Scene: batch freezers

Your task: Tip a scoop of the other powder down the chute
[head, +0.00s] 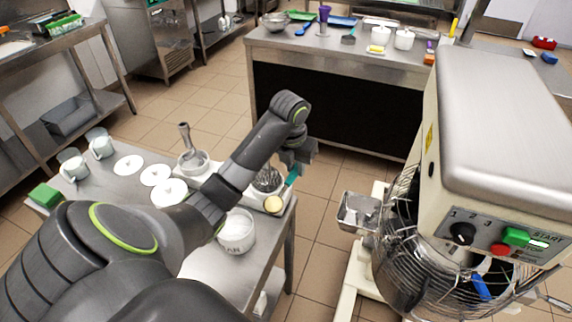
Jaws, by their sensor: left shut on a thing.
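My left gripper (299,158) is above the far right end of the steel side table, shut on a teal-handled tool (292,176). The tool looks like the scoop, but its bowl is not clear, so I cannot tell what it carries. A white tub (237,236) with dark lettering ending in "AN" holds white powder near the table's right edge. The metal chute (358,211) sticks out from the left of the big mixer (495,110), to the right of and below my left gripper, and apart from it. My right gripper is out of view.
The side table (130,190) also bears white discs (128,165), cups (101,145), a green block (45,195) and a metal whisk-like thing (267,180). My arm hides part of it. The mixer has a wire guard (405,220). Tiled floor separates table and mixer. A counter (350,58) stands behind.

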